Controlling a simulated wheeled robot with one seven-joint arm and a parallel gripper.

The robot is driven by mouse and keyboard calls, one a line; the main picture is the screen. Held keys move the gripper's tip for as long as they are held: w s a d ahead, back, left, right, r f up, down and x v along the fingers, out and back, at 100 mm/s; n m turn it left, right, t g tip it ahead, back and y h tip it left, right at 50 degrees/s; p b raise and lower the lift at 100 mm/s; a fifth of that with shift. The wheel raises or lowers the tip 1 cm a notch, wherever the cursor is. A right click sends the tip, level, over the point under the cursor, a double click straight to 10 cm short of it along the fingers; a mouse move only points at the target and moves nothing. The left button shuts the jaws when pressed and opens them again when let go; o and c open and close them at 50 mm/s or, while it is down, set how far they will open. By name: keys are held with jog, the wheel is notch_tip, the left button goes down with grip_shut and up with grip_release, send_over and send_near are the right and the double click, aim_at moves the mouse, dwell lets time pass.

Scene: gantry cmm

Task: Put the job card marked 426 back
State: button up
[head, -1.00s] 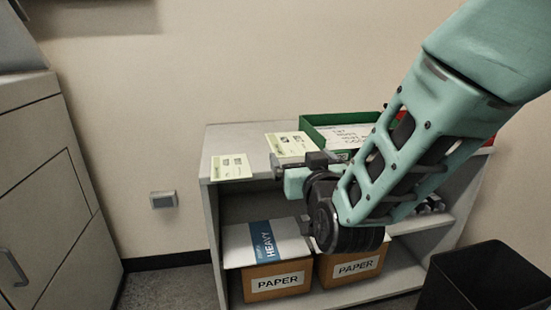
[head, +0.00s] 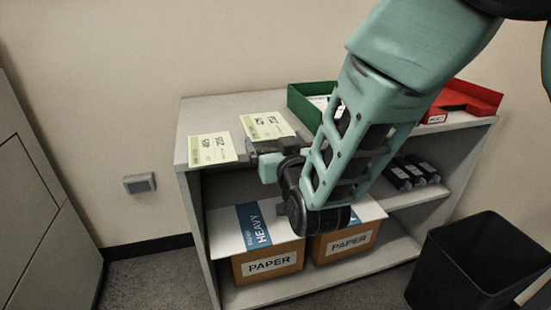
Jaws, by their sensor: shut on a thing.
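Two pale yellow-green cards show at the left of the shelf unit's top. The left card (head: 212,149) lies near the front left corner. The right card (head: 267,125) is just behind my gripper (head: 256,156). The print on both is too blurred for me to tell which is marked 426. My gripper is shut at the near edge of the right card, which looks to be the thing in its jaws. The jaws hide the contact, and I cannot tell whether this card rests on the top or is just above it.
A green tray (head: 298,97) with a white sheet and a red tray (head: 470,98) stand on the shelf unit (head: 200,108). Paper boxes (head: 268,264) and dark binders (head: 412,172) sit below. A black bin (head: 470,262) stands right. A cabinet (head: 35,220) is left.

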jog(key=shift+f+b, duration=0.4)
jog(key=shift+f, duration=1.45)
